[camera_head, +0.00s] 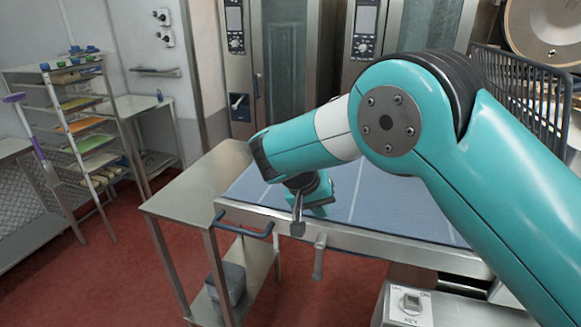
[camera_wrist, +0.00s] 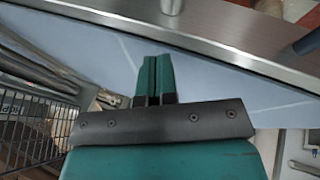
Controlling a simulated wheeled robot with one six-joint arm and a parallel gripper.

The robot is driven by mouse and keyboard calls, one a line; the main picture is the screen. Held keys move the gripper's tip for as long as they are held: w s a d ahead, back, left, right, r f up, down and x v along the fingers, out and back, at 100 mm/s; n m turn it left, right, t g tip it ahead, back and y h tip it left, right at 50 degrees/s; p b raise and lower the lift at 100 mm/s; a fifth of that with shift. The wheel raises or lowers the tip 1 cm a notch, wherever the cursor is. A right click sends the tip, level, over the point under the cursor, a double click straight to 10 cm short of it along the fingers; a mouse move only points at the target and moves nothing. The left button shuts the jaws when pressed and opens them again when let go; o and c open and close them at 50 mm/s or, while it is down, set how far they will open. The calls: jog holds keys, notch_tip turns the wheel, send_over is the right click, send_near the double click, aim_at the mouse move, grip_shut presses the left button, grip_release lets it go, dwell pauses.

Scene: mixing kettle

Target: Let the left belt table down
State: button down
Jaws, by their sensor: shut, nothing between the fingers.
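The left belt table has a flat blue-grey belt (camera_head: 376,205) in a steel frame (camera_head: 370,246) and looks about level in the head view. A dark blue handle (camera_head: 243,226) sticks out at its front left corner. A grey peg (camera_head: 319,257) hangs below its front rail. My gripper (camera_wrist: 154,78) is shut and empty, over the belt near the steel rail (camera_wrist: 200,40). In the head view my wrist hides part of the belt, and I cannot tell whether the fingers touch it. A rounded metal post (camera_wrist: 171,5) shows beyond the rail in the wrist view.
A steel side table (camera_head: 195,190) stands close on the left. A wire rack (camera_head: 520,95) is at the back right, and a switch box (camera_head: 407,303) is at the lower right. Tall steel cabinets (camera_head: 290,60) stand behind. Red floor (camera_head: 110,275) is open at the left.

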jog(key=s+a+r, duration=0.1)
jog(key=a+r, duration=0.6)
jog(key=r, duration=0.1)
jog(key=w+d+r+n+y+b, duration=0.1)
jog(key=d+r+n+b, duration=0.1)
jog(key=d+r, duration=0.3)
jog(key=s+d+n+y+b, duration=0.3)
jog(key=s+d, duration=0.4)
jog(key=d, duration=0.2)
jog(key=s+d+f+n+g+y+b, duration=0.1)
jog(key=s+f+y+b, duration=0.1)
jog(key=s, duration=1)
jog(key=s+d+f+n+g+y+b, duration=0.1)
jog(key=s+d+f+g+y+b, duration=0.1)
jog(key=s, duration=1.1)
jog(key=shift+d+f+n+y+b, duration=0.3)
jog(key=shift+f+y, duration=0.3)
jog(key=shift+f, duration=0.15)
